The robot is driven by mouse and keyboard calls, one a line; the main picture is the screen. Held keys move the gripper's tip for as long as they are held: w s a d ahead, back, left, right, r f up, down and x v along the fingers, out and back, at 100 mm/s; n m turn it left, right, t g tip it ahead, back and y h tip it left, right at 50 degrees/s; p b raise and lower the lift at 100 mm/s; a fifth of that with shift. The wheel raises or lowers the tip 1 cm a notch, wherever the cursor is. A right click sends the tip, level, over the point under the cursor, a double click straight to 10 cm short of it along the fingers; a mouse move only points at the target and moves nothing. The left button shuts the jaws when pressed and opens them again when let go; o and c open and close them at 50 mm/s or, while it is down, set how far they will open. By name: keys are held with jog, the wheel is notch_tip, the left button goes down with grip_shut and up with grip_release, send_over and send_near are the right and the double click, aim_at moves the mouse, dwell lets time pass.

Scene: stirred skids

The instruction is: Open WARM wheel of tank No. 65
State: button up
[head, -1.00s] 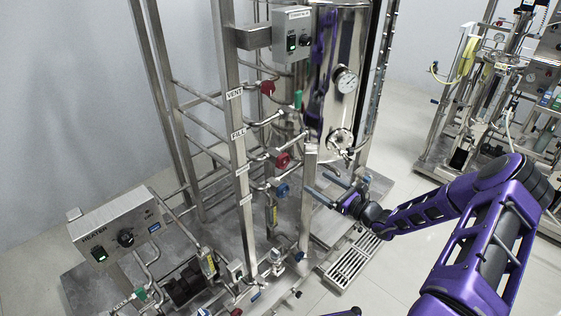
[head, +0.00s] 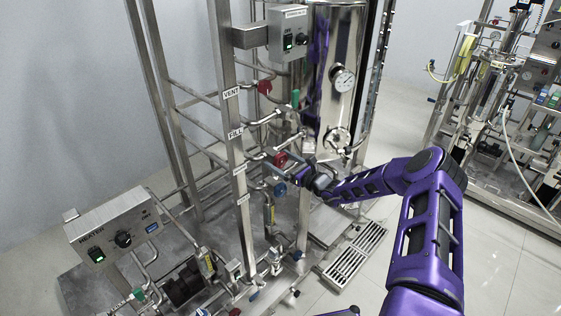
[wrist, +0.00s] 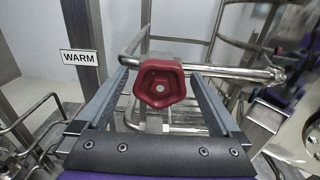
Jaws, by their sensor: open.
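The red wheel (wrist: 160,84) of a valve is in the middle of the wrist view, on a steel pipe, just right of a WARM label (wrist: 80,58). My gripper (wrist: 160,78) is open, with one finger on each side of the wheel. A gap shows on both sides, and I cannot tell whether the fingertips reach past it. In the head view my gripper (head: 284,167) is at the red wheel (head: 280,159) and partly covers it. The steel tank (head: 335,85) stands behind; I cannot read its number.
A blue wheel (head: 280,189) sits just below my gripper, and another red wheel (head: 264,87) is higher, near the VENT label (head: 231,93). A steel post (head: 238,150) stands close on the left. A heater box (head: 112,229) is at lower left.

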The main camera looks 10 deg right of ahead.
jog(key=shift+c, duration=0.3)
jog(key=c, duration=1.3)
jog(key=shift+o, duration=0.2)
